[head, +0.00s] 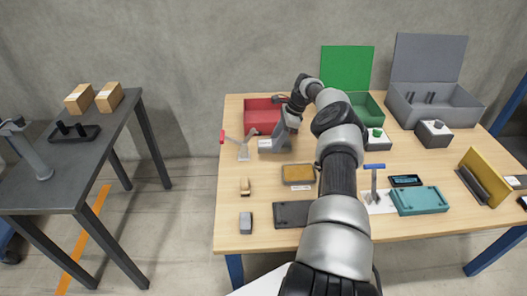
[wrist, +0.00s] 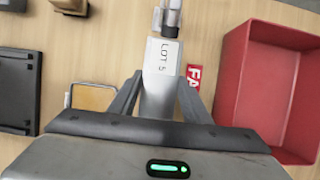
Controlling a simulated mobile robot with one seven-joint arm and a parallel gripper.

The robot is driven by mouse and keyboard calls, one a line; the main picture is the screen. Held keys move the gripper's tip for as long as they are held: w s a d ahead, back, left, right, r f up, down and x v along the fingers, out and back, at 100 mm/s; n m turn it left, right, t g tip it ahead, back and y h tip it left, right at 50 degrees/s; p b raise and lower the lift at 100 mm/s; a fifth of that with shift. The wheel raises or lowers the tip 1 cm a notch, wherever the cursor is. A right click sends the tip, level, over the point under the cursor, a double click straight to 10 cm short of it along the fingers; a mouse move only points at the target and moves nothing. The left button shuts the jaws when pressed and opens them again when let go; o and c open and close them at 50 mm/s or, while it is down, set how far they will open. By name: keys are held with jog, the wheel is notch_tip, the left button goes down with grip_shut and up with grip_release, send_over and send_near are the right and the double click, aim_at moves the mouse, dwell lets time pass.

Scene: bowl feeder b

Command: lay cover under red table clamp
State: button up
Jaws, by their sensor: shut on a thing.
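My gripper (head: 270,145) is shut on the cover, a light grey piece with a "LOT 5" label (wrist: 163,60). In the wrist view the fingers (wrist: 162,80) sit either side of it, and its labelled end points away from me. The red table clamp (head: 243,150), with a red handle, stands on the table just left of my gripper in the head view. Metal clamp parts (wrist: 171,16) show at the top of the wrist view, close to the cover's far end. I cannot tell whether that end is under the clamp.
A red bin (wrist: 255,85) stands close by, with a red label (wrist: 194,75) before it. A yellow-topped item (head: 298,173), a dark panel (head: 290,214) and small blocks (head: 245,187) lie nearer. A blue-handled clamp (head: 374,185) and teal piece (head: 419,200) are to the right.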

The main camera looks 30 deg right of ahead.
jog(key=shift+w+a, duration=0.3)
jog(key=shift+a, duration=0.2)
notch_tip(320, 180, down, 4)
jog(key=b, duration=0.3)
jog(key=shift+d+r, duration=0.1)
jog(key=shift+r, duration=0.2)
jog(key=o, duration=1.4)
jog(key=p+v, duration=0.3)
jog(key=v, duration=0.9)
jog(key=shift+s, duration=0.1)
